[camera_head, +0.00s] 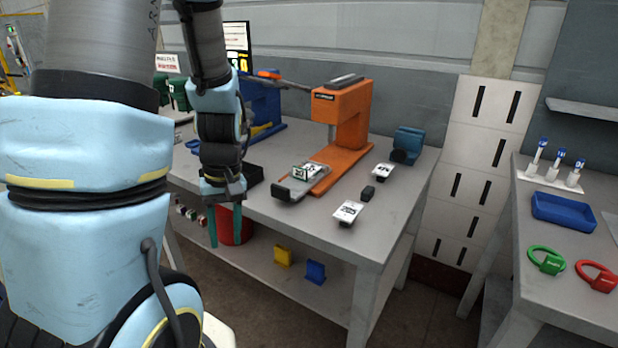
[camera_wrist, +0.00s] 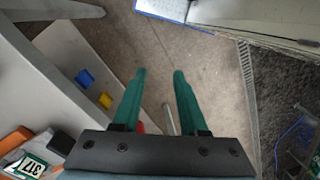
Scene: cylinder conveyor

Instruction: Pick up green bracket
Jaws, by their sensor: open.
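My gripper (camera_head: 225,236) hangs in front of the workbench's front edge, its teal fingers pointing down. In the wrist view my gripper (camera_wrist: 160,75) is open, with nothing between the fingers and the floor beneath. A small green-edged piece with a white marked face (camera_head: 301,173) sits at the front of the orange press (camera_head: 345,120), right of my gripper and apart from it. It also shows in the wrist view's lower left corner (camera_wrist: 27,166). I cannot tell for sure that it is the green bracket. Dark green items (camera_head: 180,95) stand at the back left, partly hidden by my arm.
The grey workbench (camera_head: 320,227) also bears white-labelled parts (camera_head: 348,211) and a blue device (camera_head: 408,143). On its lower shelf are a yellow bracket (camera_head: 282,256), a blue bracket (camera_head: 315,271) and a red bin (camera_head: 238,232). A second table stands right, holding a blue tray (camera_head: 563,211).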

